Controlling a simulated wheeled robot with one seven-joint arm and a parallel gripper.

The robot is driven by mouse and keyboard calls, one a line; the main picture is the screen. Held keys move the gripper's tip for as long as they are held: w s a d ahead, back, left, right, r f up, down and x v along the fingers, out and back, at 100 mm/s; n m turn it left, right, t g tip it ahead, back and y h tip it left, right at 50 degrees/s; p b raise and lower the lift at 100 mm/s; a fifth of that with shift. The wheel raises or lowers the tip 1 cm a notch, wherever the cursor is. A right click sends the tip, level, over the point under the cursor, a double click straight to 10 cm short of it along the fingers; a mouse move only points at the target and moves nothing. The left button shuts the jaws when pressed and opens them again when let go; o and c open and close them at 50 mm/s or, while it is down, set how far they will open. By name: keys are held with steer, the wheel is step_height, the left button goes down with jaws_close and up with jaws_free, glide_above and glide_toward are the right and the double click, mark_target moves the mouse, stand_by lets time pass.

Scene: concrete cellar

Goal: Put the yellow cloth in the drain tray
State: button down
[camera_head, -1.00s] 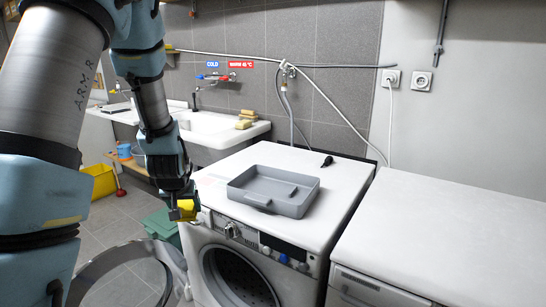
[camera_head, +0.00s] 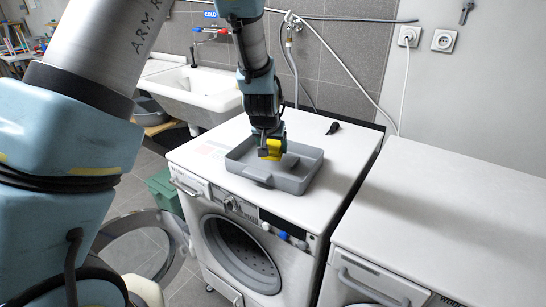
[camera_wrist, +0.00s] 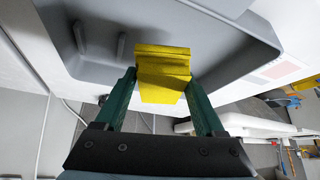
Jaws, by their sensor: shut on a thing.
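The yellow cloth (camera_head: 271,149) is folded and held between the fingertips of my gripper (camera_head: 268,140). In the wrist view the cloth (camera_wrist: 163,72) sits between the two green fingers of my gripper (camera_wrist: 163,85). The grey drain tray (camera_head: 304,178) rests on top of the front-loading washing machine. The cloth is over the tray's left part in the head view; whether it touches the tray floor I cannot tell.
The washing machine (camera_head: 215,215) has its round door (camera_head: 140,245) swung open at left. A second white machine (camera_head: 460,215) stands at right. A small black object (camera_head: 333,128) lies behind the tray. A sink (camera_head: 195,90) and a green bin (camera_head: 165,190) are at left.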

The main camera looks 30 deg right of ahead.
mark_target(272, 159)
steer(key=shift+f+p, duration=0.55)
steer(key=shift+f, duration=1.9)
steer(key=shift+f, duration=0.15)
jaws_free()
steer(key=shift+r, duration=0.3)
steer(key=shift+s+a+r, duration=0.15)
steer(key=shift+s+r, duration=0.05)
steer(key=b+v, duration=0.2)
steer(key=v, duration=0.9)
